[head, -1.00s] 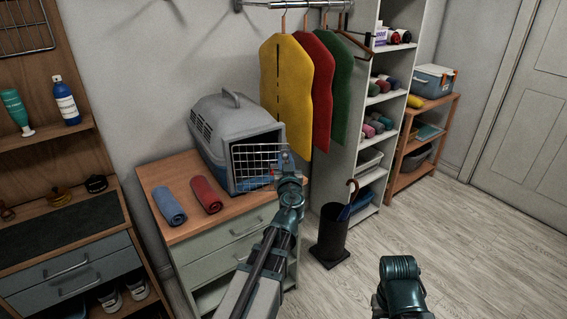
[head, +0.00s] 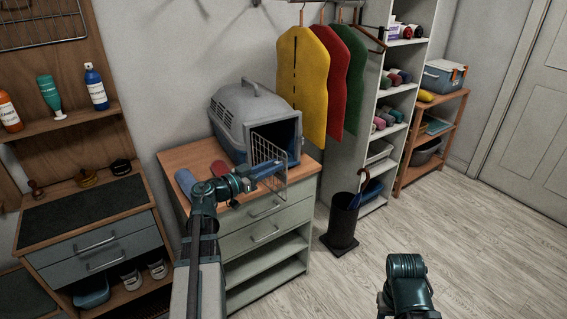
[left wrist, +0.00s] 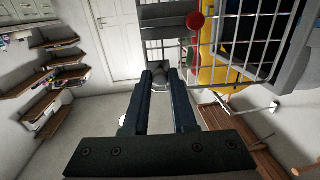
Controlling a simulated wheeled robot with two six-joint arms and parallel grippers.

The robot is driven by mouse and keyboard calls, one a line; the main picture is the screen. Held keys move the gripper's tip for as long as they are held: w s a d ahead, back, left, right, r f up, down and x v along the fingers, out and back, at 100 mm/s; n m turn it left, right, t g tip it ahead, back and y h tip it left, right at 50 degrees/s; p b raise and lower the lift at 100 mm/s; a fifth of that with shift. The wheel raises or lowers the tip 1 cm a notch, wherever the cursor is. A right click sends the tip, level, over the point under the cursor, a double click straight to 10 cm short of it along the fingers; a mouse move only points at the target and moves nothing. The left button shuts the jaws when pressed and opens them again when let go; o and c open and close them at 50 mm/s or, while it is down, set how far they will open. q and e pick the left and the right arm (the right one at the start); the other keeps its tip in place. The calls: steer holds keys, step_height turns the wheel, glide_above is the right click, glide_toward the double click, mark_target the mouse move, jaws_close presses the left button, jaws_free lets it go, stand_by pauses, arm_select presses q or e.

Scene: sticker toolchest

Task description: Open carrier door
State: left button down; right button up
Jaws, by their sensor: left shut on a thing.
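The grey pet carrier (head: 228,125) stands on the wooden top of a drawer cabinet. Its wire door (head: 268,158) is swung outward, and the dark opening (head: 285,133) shows behind it. My left gripper (head: 278,168) is at the door's free side, shut on the door. The exact part between the fingertips is hard to make out. My right gripper is out of view; only part of my right arm shows.
A blue rolled towel (head: 185,181) and a partly hidden red one lie left of the carrier. Yellow, red and green garments (head: 303,85) hang behind it. A black umbrella stand (head: 342,222) is on the floor to the right. The floor in front is clear.

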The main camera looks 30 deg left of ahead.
arm_select(q)
steer(key=shift+s+a+m+g+h, duration=0.75)
steer(key=shift+s+a+m+h, duration=0.1)
steer(key=shift+a+h, duration=0.2)
steer(key=shift+s+a+m+g+h, duration=0.75)
steer(key=shift+s+a+m+h, duration=0.15)
steer(key=shift+h, duration=0.25)
steer(key=c, duration=0.7)
jaws_free()
steer(key=v, duration=1.3)
steer(key=shift+s+a, duration=0.25)
